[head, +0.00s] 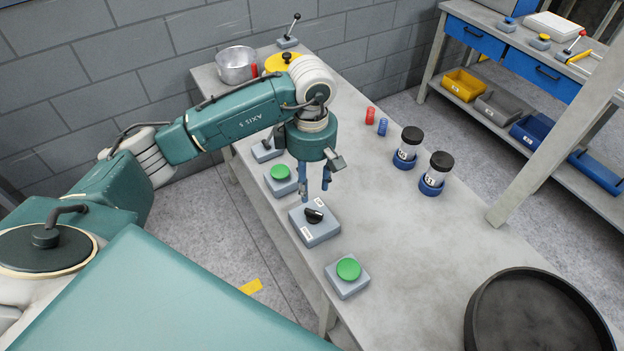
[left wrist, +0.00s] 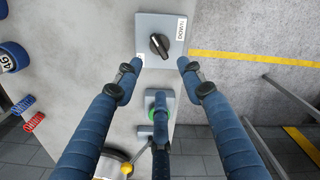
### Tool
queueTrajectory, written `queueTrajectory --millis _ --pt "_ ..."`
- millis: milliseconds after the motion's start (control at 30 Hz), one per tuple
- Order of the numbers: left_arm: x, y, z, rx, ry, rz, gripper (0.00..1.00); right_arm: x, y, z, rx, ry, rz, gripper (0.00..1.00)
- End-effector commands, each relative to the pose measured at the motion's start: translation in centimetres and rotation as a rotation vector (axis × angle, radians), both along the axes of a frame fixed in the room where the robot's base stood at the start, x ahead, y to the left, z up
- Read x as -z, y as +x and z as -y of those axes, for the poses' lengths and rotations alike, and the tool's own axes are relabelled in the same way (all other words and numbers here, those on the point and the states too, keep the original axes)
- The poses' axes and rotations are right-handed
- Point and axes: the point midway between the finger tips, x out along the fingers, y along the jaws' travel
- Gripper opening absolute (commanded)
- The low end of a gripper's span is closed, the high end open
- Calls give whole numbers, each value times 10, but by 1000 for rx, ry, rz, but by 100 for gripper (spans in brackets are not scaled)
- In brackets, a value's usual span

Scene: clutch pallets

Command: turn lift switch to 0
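The lift switch is a grey box (head: 316,231) with a black rotary knob (head: 314,215) and white labels, at the table's near left edge. In the left wrist view the knob (left wrist: 159,45) sits at the top middle, its pale pointer line slanted. My left gripper (head: 316,188) hangs just above and behind the box, fingers pointing down. In the left wrist view its blue fingers (left wrist: 160,64) are spread, with nothing between them, and the knob lies beyond the tips. My right gripper is not in view.
Green push-button boxes stand on either side of the switch, one nearer (head: 348,270) and one farther (head: 281,174). Lidded jars (head: 405,157), a black round tray (head: 535,315) and a metal pot (head: 237,66) share the table. The table's middle is clear.

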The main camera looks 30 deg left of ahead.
Motion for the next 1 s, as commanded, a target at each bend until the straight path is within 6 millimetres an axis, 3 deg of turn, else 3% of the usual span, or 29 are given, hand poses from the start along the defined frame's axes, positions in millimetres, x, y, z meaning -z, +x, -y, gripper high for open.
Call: queueTrajectory --millis 500,700,1000 --pt "84 -2 2 1 -5 -5 40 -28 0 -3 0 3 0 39" --pt "99 -1 2 2 -5 -3 40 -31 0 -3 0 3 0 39" --pt "102 -1 2 2 -5 -1 40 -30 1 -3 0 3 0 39"
